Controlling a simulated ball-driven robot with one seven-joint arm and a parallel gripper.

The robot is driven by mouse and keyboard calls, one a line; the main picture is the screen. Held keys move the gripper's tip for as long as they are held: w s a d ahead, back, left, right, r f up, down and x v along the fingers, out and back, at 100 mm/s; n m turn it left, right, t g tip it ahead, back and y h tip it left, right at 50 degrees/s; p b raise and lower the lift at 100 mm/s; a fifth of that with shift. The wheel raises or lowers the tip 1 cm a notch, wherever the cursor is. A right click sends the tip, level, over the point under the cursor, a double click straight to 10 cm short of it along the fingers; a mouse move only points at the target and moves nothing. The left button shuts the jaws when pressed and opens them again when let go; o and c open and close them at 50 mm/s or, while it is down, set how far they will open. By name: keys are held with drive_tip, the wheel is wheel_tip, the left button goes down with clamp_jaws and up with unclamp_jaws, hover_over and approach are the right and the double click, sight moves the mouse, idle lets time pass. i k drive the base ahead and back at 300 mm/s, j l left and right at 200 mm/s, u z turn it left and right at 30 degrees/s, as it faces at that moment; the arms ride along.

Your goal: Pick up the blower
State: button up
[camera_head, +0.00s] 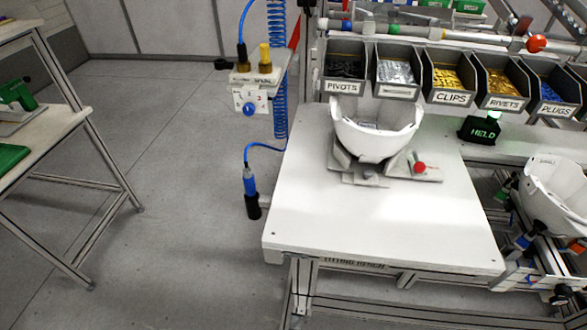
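What looks like the blower (250,183) hangs upright beside the left edge of the white workbench (340,235). It has a blue upper body and a black lower end. A thin blue hose leaves its top and curves right to the coiled blue hose (279,105). A small holder or bracket seems to sit between its lower end and the bench side, but the detail is too small to tell. My gripper is not in view.
A white helmet shell (376,132) sits on a grey fixture with a red knob (420,167) on the bench. Labelled bins (448,97) line the back. A regulator box (252,100) is above the blower. Open floor (180,210) lies left, before another table (50,125).

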sight(248, 177)
drive_tip(key=i+j+z, duration=0.15)
drive_tip(key=j+z, duration=0.25)
drive_tip(key=j, duration=0.7)
drive_tip(key=j+z, duration=0.45)
drive_tip(key=j, duration=0.65)
